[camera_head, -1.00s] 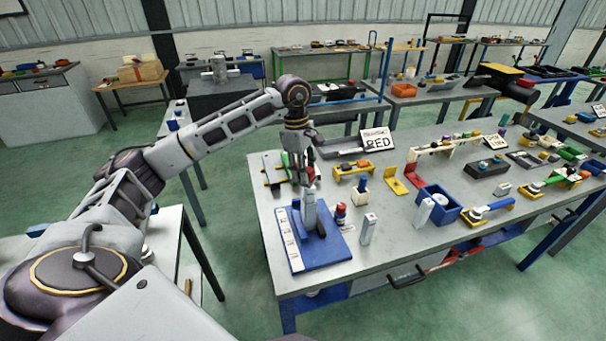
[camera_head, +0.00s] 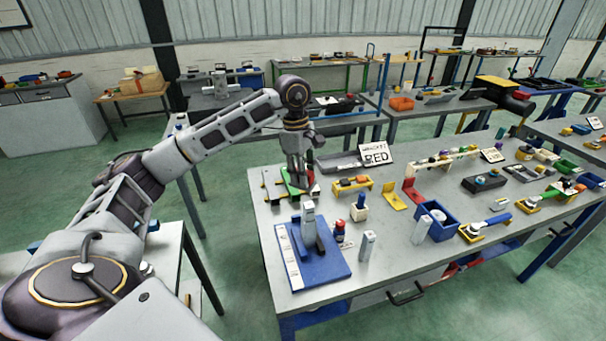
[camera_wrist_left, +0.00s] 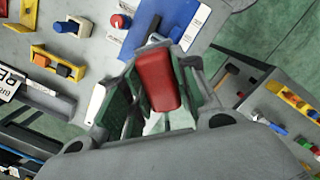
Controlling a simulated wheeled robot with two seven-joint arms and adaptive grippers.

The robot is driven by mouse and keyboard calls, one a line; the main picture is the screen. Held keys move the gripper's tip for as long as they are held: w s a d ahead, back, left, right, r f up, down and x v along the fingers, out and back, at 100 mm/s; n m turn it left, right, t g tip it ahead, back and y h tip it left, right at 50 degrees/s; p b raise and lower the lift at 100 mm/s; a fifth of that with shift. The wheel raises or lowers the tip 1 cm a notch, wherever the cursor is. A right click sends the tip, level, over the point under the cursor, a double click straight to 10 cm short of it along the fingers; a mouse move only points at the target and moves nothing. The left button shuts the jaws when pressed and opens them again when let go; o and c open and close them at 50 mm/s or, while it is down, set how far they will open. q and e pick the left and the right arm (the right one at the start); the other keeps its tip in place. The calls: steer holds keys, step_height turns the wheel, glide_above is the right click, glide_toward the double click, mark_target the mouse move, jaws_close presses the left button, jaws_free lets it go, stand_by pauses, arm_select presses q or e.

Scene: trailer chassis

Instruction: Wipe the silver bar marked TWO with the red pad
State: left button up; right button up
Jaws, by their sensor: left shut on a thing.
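My left gripper (camera_head: 300,184) is shut on the red pad (camera_wrist_left: 158,80), which sits between its fingers in the left wrist view. In the head view the gripper hangs above the back left part of the table, behind the blue board (camera_head: 335,270). A silver bar (camera_head: 309,224) stands upright on this board, just in front of the gripper and apart from it. Other upright silver bars (camera_head: 367,246) (camera_head: 421,228) stand to the right. No mark TWO is legible on any bar. My right gripper is not in view.
A white labelled strip (camera_head: 288,256) runs along the board's left edge. A red-topped piece (camera_head: 339,231) and a blue-topped piece (camera_head: 359,208) stand close by. A yellow rack (camera_head: 352,185), a blue bin (camera_head: 440,222) and a RED sign (camera_head: 375,154) are farther right or back.

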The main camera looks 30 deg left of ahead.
arm_select(q)
steer(key=shift+f, duration=0.15)
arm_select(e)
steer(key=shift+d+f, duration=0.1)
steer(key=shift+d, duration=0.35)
arm_select(q)
steer(key=shift+a+f, duration=0.1)
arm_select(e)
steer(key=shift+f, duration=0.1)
